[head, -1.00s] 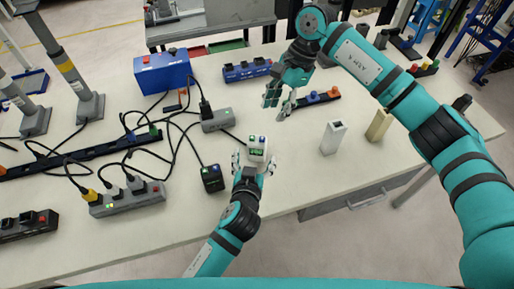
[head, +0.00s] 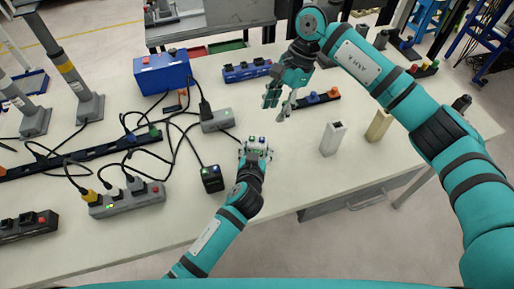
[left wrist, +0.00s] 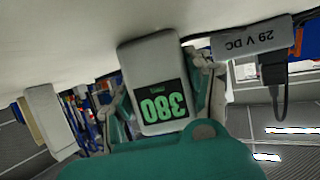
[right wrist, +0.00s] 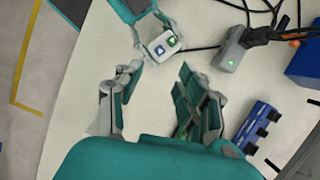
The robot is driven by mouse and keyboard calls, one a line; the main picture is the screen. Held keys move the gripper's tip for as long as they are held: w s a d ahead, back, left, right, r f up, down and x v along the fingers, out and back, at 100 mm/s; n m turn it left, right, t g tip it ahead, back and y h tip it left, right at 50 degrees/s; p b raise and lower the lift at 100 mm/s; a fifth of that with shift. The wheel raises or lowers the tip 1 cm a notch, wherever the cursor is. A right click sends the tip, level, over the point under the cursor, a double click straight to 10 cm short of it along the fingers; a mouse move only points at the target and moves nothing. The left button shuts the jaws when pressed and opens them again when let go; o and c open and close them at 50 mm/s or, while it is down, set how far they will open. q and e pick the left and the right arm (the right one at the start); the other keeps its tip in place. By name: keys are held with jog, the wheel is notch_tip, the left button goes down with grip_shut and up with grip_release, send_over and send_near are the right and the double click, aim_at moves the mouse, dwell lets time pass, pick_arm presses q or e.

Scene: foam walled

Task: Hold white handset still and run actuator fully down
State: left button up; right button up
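The white handset (head: 257,142) is at the table's middle, with a green and a blue button on top in the right wrist view (right wrist: 163,45). In the left wrist view its display (left wrist: 163,107) shows green digits, reading 380 upside down. My left gripper (head: 255,151) has its fingers against both sides of the handset, shut on it. My right gripper (head: 279,106) is open and empty, above the table to the right of and behind the handset; its spread fingers (right wrist: 155,108) also show in the right wrist view. Two grey columns (head: 72,70) stand at the left; which is the actuator is unclear.
A grey supply box (head: 216,120) and a small black box (head: 212,178) with cables lie near the handset. A blue case (head: 163,71) and power strip (head: 126,199) are further left. White (head: 332,138) and beige (head: 379,124) blocks stand right.

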pick_arm(q)
jog(key=c, duration=0.7)
pick_arm(e)
grip_shut()
dwell(0.8)
